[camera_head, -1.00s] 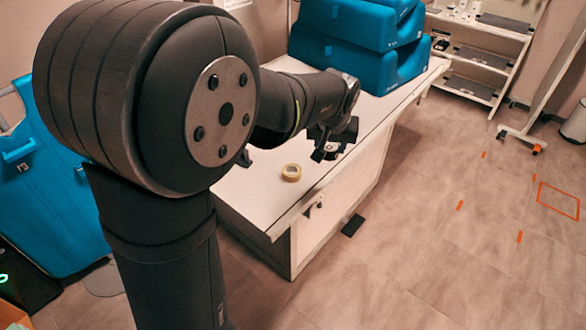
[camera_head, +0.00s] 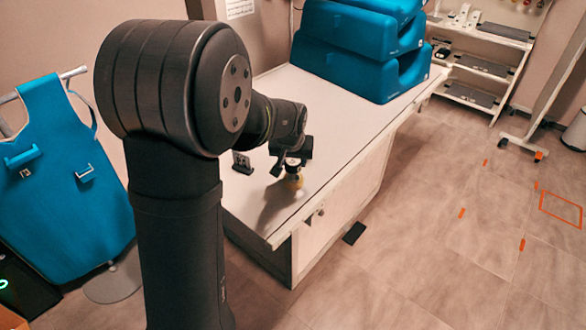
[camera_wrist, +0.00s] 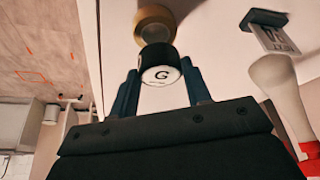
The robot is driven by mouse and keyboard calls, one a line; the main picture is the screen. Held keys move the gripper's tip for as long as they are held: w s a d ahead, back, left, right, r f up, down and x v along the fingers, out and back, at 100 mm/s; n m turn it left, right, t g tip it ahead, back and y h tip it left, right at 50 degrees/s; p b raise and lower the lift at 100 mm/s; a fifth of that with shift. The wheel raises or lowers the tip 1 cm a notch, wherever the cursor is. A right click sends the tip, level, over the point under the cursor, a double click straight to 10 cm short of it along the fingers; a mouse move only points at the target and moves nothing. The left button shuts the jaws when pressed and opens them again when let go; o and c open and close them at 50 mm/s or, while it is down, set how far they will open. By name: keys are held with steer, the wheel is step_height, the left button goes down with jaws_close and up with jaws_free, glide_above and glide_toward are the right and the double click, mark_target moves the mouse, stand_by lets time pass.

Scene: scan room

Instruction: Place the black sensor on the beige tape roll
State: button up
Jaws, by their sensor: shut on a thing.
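The black sensor (camera_wrist: 157,59), a short dark cylinder with a white end marked "G", is between the two fingers of my gripper (camera_wrist: 160,74). The fingers are shut on it. The beige tape roll (camera_wrist: 152,17) lies on the white table just beyond the sensor in the wrist view, partly covered by it. In the head view my gripper (camera_head: 288,166) is over the table with the tape roll (camera_head: 295,183) right below it. I cannot tell whether the sensor touches the roll.
A small dark stand with a card (camera_head: 241,162) is on the table left of my gripper; it also shows in the wrist view (camera_wrist: 272,36). A pale bottle-like object (camera_wrist: 279,92) is at the right there. Blue cushions (camera_head: 360,45) are stacked on the table's far end.

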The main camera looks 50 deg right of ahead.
mark_target(293, 165)
steer(key=shift+f, duration=1.65)
steer(key=shift+f, duration=0.15)
steer(key=o, duration=1)
steer(key=shift+o, duration=0.2)
steer(key=shift+s+a+r, duration=0.1)
steer(key=shift+r, duration=0.4)
steer(key=v, duration=1.1)
